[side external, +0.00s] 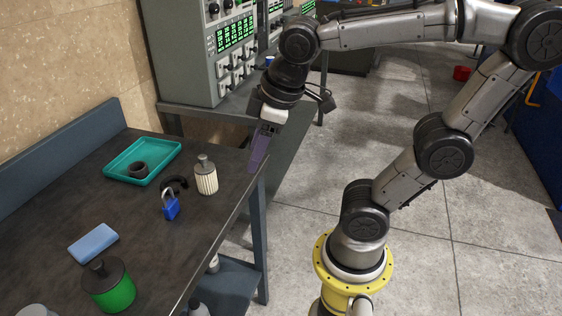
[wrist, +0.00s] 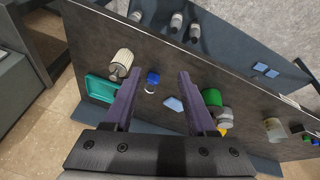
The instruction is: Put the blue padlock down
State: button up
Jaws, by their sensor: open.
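The blue padlock (side external: 171,207) stands on the dark table with its grey shackle up, between the teal tray and the table's right edge. It also shows in the wrist view (wrist: 153,77), in the gap between my fingers as seen from above. My gripper (side external: 257,168) is open and empty, with its purple fingers raised near the table's right edge, to the right of the padlock and apart from it. Both fingers show spread wide in the wrist view (wrist: 160,76).
A teal tray (side external: 117,172) holds a dark ring (side external: 138,170). A light blue block (side external: 93,243) and green canister (side external: 115,294) are nearer the front.

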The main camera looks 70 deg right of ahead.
jog(key=s+m, duration=0.1)
jog(key=s+f+m+t, duration=0.1)
jog(key=s, duration=0.1)
jog(key=s+f+m, duration=0.1)
jog(key=shift+s+m, duration=0.3)
jog(key=shift+s, duration=0.1)
